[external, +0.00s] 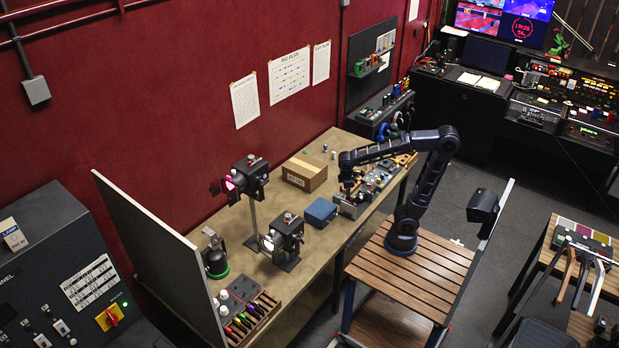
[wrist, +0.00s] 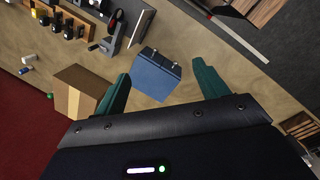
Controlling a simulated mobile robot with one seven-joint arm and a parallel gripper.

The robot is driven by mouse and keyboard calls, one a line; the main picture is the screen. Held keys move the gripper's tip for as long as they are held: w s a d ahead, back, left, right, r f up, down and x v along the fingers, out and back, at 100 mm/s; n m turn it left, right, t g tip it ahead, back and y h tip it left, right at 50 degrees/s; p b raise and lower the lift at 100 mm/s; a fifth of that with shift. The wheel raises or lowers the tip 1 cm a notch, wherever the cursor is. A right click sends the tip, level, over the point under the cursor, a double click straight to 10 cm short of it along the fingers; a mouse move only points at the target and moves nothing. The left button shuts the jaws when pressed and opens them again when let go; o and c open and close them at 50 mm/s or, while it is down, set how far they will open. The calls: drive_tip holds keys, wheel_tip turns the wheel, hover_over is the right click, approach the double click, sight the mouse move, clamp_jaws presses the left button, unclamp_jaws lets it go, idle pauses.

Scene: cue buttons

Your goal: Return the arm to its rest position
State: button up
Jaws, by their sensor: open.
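My arm (external: 432,180) stands on a slatted wooden cart (external: 410,280) and reaches left over the workbench (external: 210,268). My gripper (external: 346,204) hangs over the bench, just right of a blue box (external: 320,212). In the wrist view my gripper's two green fingers (wrist: 163,90) are spread apart with nothing held between them. The blue box (wrist: 156,76) shows beyond and between the fingertips, resting on the bench.
A cardboard box (external: 304,173) sits behind the blue box. Two stage lamps (external: 286,240) stand to the left. Small parts and tools (external: 378,175) lie on the bench near my forearm. A dark panel (external: 484,208) stands right of the cart.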

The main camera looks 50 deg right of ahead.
drive_tip(key=s+d+m+t+y, duration=0.1)
drive_tip(key=s+d+m+t, duration=0.1)
drive_tip(key=s+d+m, duration=0.2)
drive_tip(key=s+d+r+m+t+y, duration=0.1)
drive_tip(key=s+d+m, duration=0.3)
drive_tip(key=d, duration=0.5)
drive_tip(key=shift+s+r+m+t, duration=0.2)
drive_tip(key=shift+r+m+t, duration=0.1)
drive_tip(key=shift+t, duration=0.3)
idle(0.6)
